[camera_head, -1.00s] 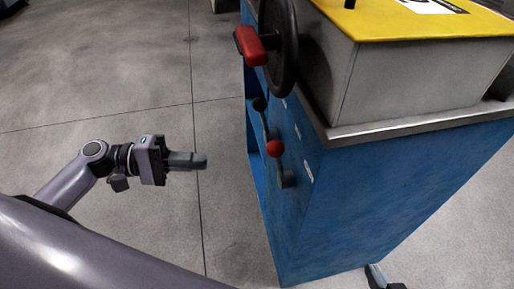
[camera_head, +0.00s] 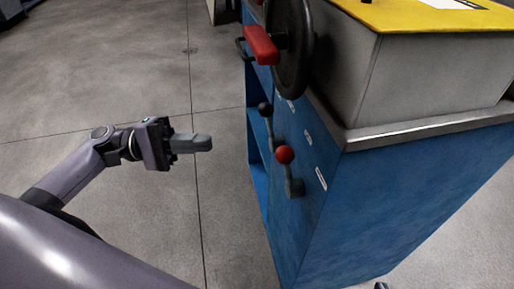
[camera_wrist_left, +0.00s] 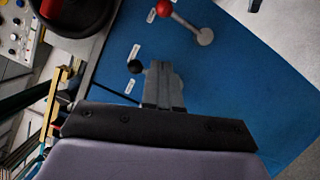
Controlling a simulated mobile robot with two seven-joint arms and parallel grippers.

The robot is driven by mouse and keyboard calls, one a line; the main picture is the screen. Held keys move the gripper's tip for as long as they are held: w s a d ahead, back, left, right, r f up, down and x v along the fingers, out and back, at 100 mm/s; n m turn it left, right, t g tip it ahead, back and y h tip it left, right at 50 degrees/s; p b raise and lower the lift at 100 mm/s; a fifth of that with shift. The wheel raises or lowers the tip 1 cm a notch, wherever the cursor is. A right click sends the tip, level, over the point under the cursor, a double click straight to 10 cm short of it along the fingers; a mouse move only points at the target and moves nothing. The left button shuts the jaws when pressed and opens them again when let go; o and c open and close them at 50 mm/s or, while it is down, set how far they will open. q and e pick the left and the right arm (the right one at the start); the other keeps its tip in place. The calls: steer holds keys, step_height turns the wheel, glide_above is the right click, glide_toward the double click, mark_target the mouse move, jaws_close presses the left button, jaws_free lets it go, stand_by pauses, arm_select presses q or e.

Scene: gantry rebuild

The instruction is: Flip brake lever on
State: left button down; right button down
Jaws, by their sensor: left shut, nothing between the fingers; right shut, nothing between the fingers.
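Two levers stand on the blue side panel of the machine. One has a red ball knob (camera_head: 284,155) and the other a black ball knob (camera_head: 265,109); both knobs point up from their pivots. I cannot read which is the brake lever. My left gripper (camera_head: 207,143) is shut and empty, left of the levers and apart from them in the head view. In the left wrist view its fingers (camera_wrist_left: 163,72) point at the panel, near the black knob (camera_wrist_left: 134,66); the red knob (camera_wrist_left: 164,8) is farther up. Only a sliver of my right gripper (camera_head: 381,286) shows at the bottom edge.
The blue cabinet (camera_head: 390,210) fills the right side. Small white labels (camera_head: 321,178) sit beside the levers. The concrete floor (camera_head: 100,90) to the left is clear.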

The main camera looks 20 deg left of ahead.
mark_target(286, 173)
arm_select(q)
steer(key=d+r, duration=0.2)
steer(key=d, duration=0.9)
steer(key=shift+w+d, duration=0.25)
steer(key=shift+d, duration=0.15)
